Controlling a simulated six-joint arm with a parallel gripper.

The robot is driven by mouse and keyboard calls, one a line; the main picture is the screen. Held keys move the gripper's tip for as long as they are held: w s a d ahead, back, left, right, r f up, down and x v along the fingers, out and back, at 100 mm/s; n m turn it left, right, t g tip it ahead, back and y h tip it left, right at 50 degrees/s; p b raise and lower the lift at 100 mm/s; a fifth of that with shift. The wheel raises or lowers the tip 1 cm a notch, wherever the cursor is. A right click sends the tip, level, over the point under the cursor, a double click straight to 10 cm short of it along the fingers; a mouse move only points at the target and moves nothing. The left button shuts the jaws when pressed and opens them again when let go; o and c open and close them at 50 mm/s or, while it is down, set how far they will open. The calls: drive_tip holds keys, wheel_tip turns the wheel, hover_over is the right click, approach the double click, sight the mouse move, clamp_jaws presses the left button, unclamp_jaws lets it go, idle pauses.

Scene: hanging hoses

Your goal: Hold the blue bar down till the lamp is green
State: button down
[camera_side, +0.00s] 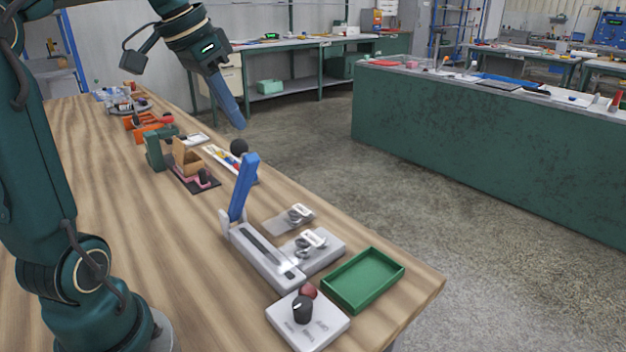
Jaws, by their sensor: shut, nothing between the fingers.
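The blue bar (243,190) stands nearly upright, leaning slightly right, at the far end of a grey slotted base (265,258) on the wooden bench. A black ball (239,147) shows by its top; I cannot tell whether it belongs to the bar. My gripper (238,124) is shut and empty, pointing down and to the right. Its tip shows above the bar's top with a gap in the picture. A dark red dome (308,291), which may be the lamp, sits near the front; nothing there shows green.
A white box with a black knob (303,309) and a green tray (363,279) stand near the bench's front corner. Grey clamp-like fittings (312,242) sit right of the base. A brown box (187,158) and orange items (148,125) lie farther back. Bare wood (150,230) lies left.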

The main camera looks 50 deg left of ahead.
sight(252, 158)
drive_tip(key=shift+f, duration=0.1)
drive_tip(key=shift+f, duration=1.15)
drive_tip(key=shift+d+f, duration=0.45)
drive_tip(key=shift+d, duration=0.25)
drive_tip(key=shift+d+f, duration=0.4)
drive_tip(key=shift+d, duration=0.3)
drive_tip(key=shift+d+f, duration=0.45)
drive_tip(key=shift+d, duration=0.25)
drive_tip(key=shift+d+f, duration=1.1)
drive_tip(key=shift+f, duration=0.7)
drive_tip(key=shift+d+f, duration=1.05)
drive_tip(key=shift+f, duration=0.75)
drive_tip(key=shift+d+f, duration=1.1)
drive_tip(key=shift+f, duration=0.7)
drive_tip(key=shift+s+f, duration=0.1)
drive_tip(key=shift+s, duration=0.05)
